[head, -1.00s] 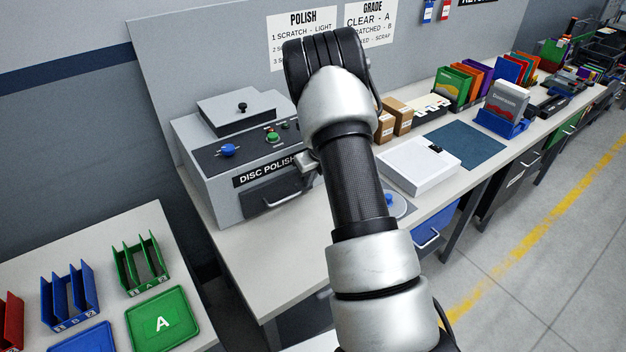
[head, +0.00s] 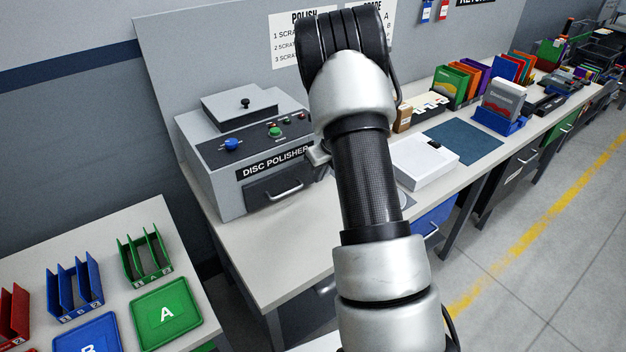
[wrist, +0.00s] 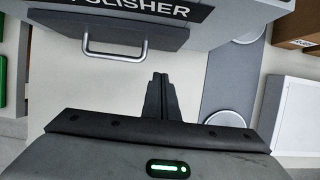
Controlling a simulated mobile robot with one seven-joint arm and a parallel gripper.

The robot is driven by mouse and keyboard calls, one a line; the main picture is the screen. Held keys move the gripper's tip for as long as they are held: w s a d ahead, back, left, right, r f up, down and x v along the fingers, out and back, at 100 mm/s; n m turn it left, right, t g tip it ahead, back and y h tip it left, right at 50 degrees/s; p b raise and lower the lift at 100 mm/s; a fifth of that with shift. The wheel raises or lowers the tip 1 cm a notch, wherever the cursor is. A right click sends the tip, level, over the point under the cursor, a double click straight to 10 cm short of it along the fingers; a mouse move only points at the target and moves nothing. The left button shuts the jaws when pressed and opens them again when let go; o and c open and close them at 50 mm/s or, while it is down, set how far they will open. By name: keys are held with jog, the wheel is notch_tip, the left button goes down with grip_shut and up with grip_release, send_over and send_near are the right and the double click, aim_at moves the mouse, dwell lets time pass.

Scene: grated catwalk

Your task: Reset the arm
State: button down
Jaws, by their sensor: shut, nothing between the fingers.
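My gripper (wrist: 160,82) shows in the wrist view with its two black fingers together and nothing between them. It is above the pale bench top, in front of the grey disc polisher (wrist: 125,25) and its drawer handle. In the head view my arm rises through the middle of the picture, bent at the top. There the fingers are hidden behind the arm, though a small grey part shows beside the polisher's right edge. The disc polisher also stands at the left end of the bench in the head view (head: 225,155), its drawer shut.
A white box (head: 424,162) and a dark blue mat (head: 464,142) lie right of my arm. A blue stand (head: 498,122) holds a grey case. At lower left, a side table bears a green rack (head: 146,256) and a green tray marked A (head: 166,312). Bare bench lies before the polisher.

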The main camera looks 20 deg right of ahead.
jog(key=v, duration=0.6)
jog(key=s+a+r+n+y, duration=0.1)
jog(key=s+a+r+n, duration=0.55)
jog(key=r, duration=0.25)
jog(key=s+a+r+n, duration=0.5)
jog(key=a+r+n, duration=0.1)
jog(key=r+n, duration=0.25)
jog(key=s+a+r+n+h, duration=0.1)
jog(key=s+a+r+n, duration=0.1)
jog(key=s+n, duration=0.7)
jog(key=s+a+r+n+t, duration=0.1)
jog(key=s+a+r+n, duration=0.2)
jog(key=s+n, duration=0.6)
jog(key=shift+s+n+h, duration=0.3)
jog(key=shift+s+h, duration=0.1)
jog(key=shift+s, duration=0.65)
jog(key=c, duration=2.5)
grip_release()
jog(key=shift+a+r, duration=0.1)
